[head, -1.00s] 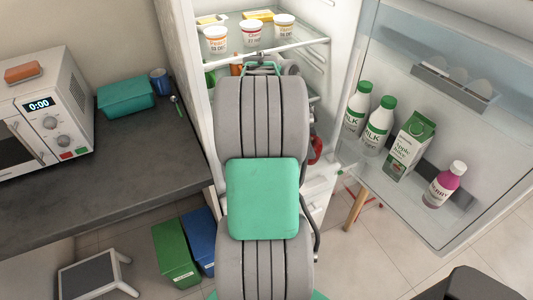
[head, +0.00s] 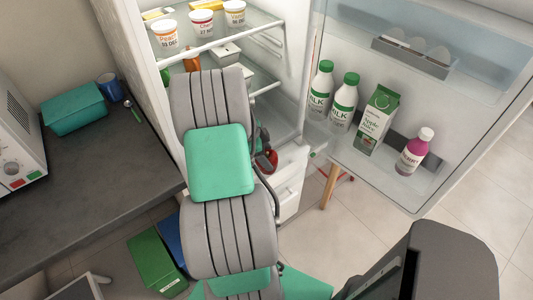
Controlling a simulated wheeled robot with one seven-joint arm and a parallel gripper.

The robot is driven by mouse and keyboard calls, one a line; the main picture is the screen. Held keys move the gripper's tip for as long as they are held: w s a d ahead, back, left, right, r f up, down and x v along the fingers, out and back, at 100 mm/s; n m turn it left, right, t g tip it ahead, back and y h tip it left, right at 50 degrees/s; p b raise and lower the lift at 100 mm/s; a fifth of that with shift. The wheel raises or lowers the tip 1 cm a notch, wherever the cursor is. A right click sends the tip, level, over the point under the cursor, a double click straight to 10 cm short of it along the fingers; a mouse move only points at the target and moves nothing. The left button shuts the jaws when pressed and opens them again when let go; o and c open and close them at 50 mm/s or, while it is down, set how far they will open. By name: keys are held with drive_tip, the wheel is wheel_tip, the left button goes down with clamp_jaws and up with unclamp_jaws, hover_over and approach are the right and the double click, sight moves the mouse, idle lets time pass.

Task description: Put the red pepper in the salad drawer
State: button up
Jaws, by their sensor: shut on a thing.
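A red rounded thing, most likely the red pepper (head: 268,162), shows just right of my arm, low at the front of the open fridge. My gripper (head: 262,142) is mostly hidden behind my arm; only a dark part of it shows beside the red thing, and it is shut on it. The fridge (head: 297,90) stands open, with its door swung to the right. White drawer-like fronts (head: 289,200) show low in the fridge, right of my arm. I cannot tell which part is the salad drawer; my arm hides much of the lower inside.
Yogurt cups (head: 202,24) stand on the upper glass shelf. The door (head: 450,95) holds milk bottles (head: 343,102), a juice carton (head: 378,120) and a pink bottle (head: 414,152). A dark counter (head: 90,170) and green box (head: 155,262) are left; a stool leg (head: 329,186) is under the door.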

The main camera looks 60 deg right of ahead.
drive_tip(key=o, duration=1.6)
drive_tip(key=shift+f, duration=0.1)
drive_tip(key=shift+r, duration=0.35)
drive_tip(key=b+v, duration=0.1)
drive_tip(key=v, duration=1)
drive_tip(key=shift+w+r, duration=0.15)
drive_tip(key=shift+r, duration=0.1)
